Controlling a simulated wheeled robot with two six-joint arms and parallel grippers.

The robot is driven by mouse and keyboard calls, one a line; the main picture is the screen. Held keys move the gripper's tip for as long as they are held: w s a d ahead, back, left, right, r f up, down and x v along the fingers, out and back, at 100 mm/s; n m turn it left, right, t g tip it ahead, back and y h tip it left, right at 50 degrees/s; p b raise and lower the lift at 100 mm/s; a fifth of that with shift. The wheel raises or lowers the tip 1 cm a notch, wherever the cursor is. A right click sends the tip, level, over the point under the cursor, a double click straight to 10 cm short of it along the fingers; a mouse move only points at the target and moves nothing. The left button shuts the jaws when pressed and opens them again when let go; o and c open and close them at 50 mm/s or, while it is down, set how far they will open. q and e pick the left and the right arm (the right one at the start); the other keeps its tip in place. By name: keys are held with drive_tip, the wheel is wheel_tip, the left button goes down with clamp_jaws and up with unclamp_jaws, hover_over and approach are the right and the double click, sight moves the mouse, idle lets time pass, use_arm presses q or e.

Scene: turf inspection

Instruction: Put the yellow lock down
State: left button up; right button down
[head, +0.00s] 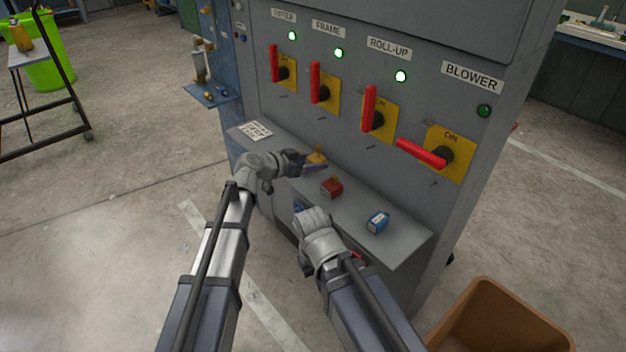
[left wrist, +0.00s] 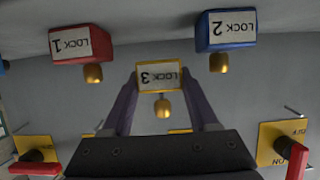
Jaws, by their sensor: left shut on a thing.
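The yellow lock (head: 316,157), labelled LOCK 3, is between the purple fingers of my left gripper (head: 315,166), over the left part of the cabinet's grey shelf (head: 405,243). In the left wrist view the lock (left wrist: 159,76) sits between both fingertips, its label upside down and its brass part pointing down the picture. I cannot tell whether it touches the shelf. My right gripper (head: 302,209) is near the shelf's front edge, its fingers mostly hidden behind its own wrist.
The red lock (head: 332,188) and blue lock (head: 377,222) stand on the shelf, right of the yellow lock. A white card (head: 257,130) lies at its left end. Red-handled switches (head: 370,108) line the panel above. A brown bin (head: 505,318) stands on the floor at right.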

sight(313, 179)
use_arm(q)
drive_tip(key=shift+f, duration=0.1)
wheel_tip(313, 179, down, 3)
drive_tip(key=b, duration=0.3)
drive_tip(key=shift+f+b, duration=0.2)
drive_tip(key=shift+b, duration=0.1)
drive_tip(key=shift+f, duration=0.2)
drive_tip(key=o, duration=1.1)
drive_tip(key=shift+r, duration=0.15)
